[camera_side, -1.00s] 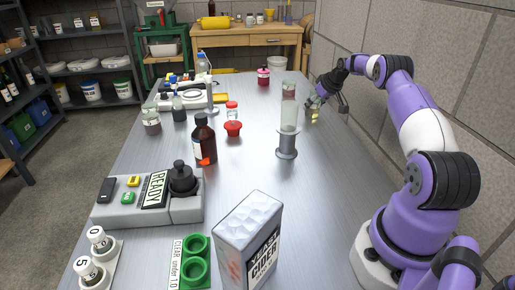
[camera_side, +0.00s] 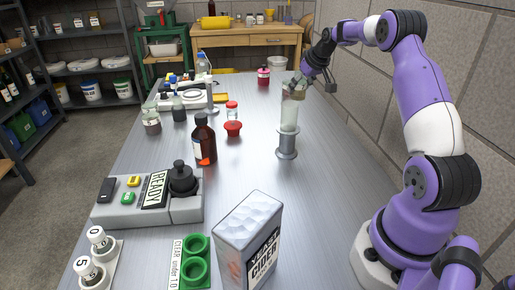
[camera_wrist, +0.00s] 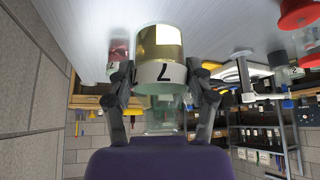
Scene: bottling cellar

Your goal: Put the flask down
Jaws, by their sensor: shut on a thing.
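My gripper (camera_side: 297,86) is beyond the tall glass cylinder, toward the table's far end. It is shut on the flask (camera_wrist: 158,45). In the wrist view, which is upside down, the flask is clear glass with yellow liquid and a white label reading 7. Both fingers (camera_wrist: 160,90) press its sides near the label. In the side view the flask (camera_side: 294,94) shows small and partly hidden behind the cylinder's top and by my fingers. It looks upright. I cannot tell whether its base touches the table.
The glass cylinder (camera_side: 288,130) stands close in front of the flask. A pinkish jar (camera_wrist: 119,50) is near the flask. Bare tabletop (camera_side: 330,150) lies right of the cylinder.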

